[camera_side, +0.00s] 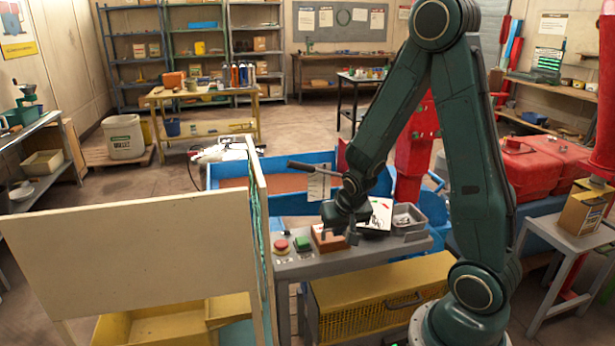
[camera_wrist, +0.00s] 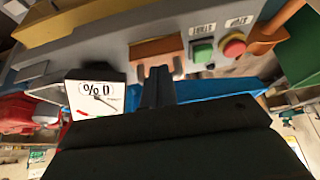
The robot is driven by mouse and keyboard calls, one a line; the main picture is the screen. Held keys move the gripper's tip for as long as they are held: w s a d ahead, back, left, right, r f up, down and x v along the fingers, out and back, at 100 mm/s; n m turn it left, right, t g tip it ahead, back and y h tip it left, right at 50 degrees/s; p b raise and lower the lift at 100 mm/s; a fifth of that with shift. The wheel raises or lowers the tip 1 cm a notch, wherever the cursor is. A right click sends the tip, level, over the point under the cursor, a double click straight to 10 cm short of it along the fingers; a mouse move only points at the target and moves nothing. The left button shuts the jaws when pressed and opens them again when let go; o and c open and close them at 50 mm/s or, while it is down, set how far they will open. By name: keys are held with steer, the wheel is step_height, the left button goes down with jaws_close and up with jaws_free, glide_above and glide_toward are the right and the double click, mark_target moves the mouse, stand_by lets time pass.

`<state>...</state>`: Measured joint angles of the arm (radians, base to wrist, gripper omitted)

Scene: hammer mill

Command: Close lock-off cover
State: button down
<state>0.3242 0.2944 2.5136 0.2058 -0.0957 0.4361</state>
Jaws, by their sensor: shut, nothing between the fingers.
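An orange-brown piece (camera_side: 325,238), which looks like the lock-off cover, is on the grey control panel beside the green button. In the wrist view the orange-brown piece (camera_wrist: 170,45) shows beyond my fingers, with a grey forked part in front of it. I cannot tell how far the cover is open. My gripper (camera_side: 349,238) is shut and empty, pointing down just right of the piece. In the wrist view my gripper (camera_wrist: 158,72) lies close to the grey part; I cannot tell whether they touch.
A green start button (camera_side: 302,244) and a red stop button (camera_side: 281,245) sit left of the piece. A dial gauge (camera_wrist: 97,93) is on its other side. A grey tray (camera_side: 408,220) is at the panel's right. A pale upright board (camera_side: 140,250) stands to the left.

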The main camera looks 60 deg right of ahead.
steer(key=v, duration=1)
steer(key=shift+a+r, duration=0.15)
steer(key=shift+r, duration=0.15)
steer(key=shift+s, duration=0.1)
steer(key=s+a+r+n+t+y, duration=0.1)
steer(key=s+a+r+n+y, duration=0.2)
steer(key=s+a+r+n, duration=0.6)
steer(key=a+r, duration=0.2)
steer(key=a, duration=0.1)
steer(key=shift+s+a+t+y, duration=0.3)
steer(key=shift+s+t+y, duration=0.1)
